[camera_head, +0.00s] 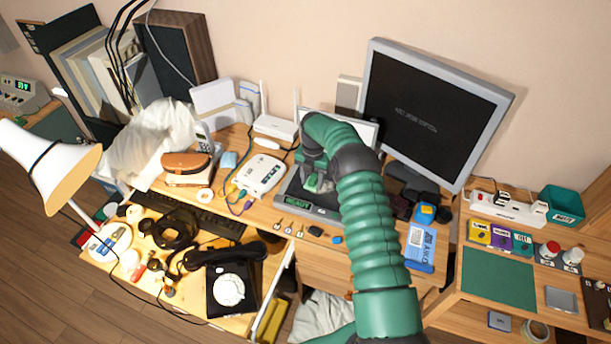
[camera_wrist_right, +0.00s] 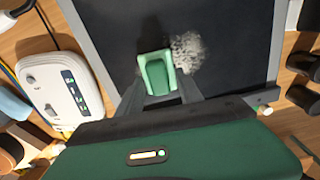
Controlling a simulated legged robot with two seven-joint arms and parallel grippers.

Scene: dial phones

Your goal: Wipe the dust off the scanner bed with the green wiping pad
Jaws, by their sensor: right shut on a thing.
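The scanner (camera_head: 291,194) stands on the desk in the middle of the head view, with a label on its front edge. In the right wrist view its dark bed (camera_wrist_right: 230,75) fills the upper middle. A pale grey patch of dust (camera_wrist_right: 187,52) lies on the bed, just right of the pad. My right gripper (camera_wrist_right: 158,88) is shut on the green wiping pad (camera_wrist_right: 155,70) over the bed. I cannot tell whether the pad touches the glass. In the head view my right arm hides part of the scanner, and the gripper (camera_head: 318,182) shows beside it. My left gripper is not in view.
A white router (camera_head: 262,174) stands close left of the scanner. A monitor (camera_head: 430,115) stands behind at right. Keys and small items lie along the desk's front edge. A black dial phone (camera_head: 230,287) and a keyboard (camera_head: 190,213) are at lower left.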

